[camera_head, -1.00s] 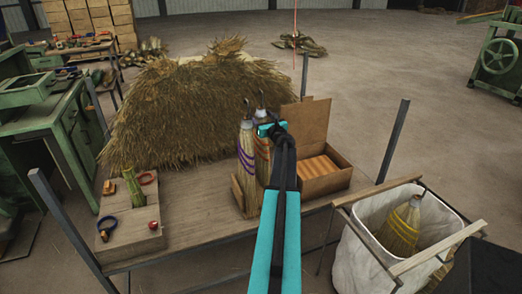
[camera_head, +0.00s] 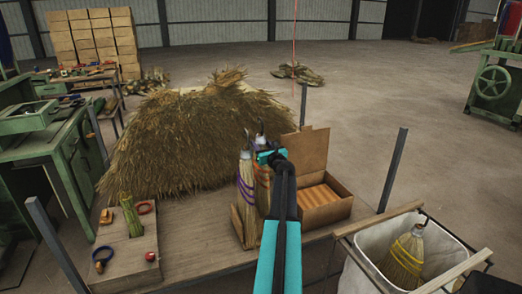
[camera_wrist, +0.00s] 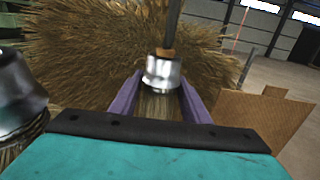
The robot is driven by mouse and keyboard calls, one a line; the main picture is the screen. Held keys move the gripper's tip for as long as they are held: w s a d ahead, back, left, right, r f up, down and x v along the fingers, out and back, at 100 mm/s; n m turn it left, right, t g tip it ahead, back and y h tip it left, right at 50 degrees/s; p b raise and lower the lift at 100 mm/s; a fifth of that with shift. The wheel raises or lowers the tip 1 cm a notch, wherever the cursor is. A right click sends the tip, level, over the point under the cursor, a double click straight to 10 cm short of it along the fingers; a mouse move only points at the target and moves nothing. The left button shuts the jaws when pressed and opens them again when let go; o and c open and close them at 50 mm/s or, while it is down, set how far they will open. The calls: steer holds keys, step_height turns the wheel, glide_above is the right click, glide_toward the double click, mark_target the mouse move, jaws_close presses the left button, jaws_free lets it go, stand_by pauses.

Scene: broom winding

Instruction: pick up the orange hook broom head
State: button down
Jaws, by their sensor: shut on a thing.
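The orange hook broom head (camera_head: 263,181) stands upright in a wooden holder (camera_head: 249,240) on the bench, its orange-banded straw partly hidden by my gripper. Its silver collar (camera_wrist: 163,74), with an orange-brown cap and dark rod above, shows in the wrist view. My gripper (camera_head: 268,157) is shut on this head just below the collar, a purple finger on each side. I cannot tell whether the head is clear of the holder's floor. A purple-banded broom head (camera_head: 246,185) stands close on its left; its silver collar (camera_wrist: 18,85) is at the left of the wrist view.
A cardboard box (camera_head: 325,205) with a raised flap stands close on the right. A large straw pile (camera_head: 195,140) lies behind. A white-lined bin (camera_head: 440,235) with a yellow-banded broom head (camera_head: 404,259) is at right. Thin metal posts (camera_head: 393,168) rise at the bench corners.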

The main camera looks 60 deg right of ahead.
step_height(320, 180, up, 16)
steer(key=shift+b, duration=0.4)
steer(key=shift+r, duration=0.5)
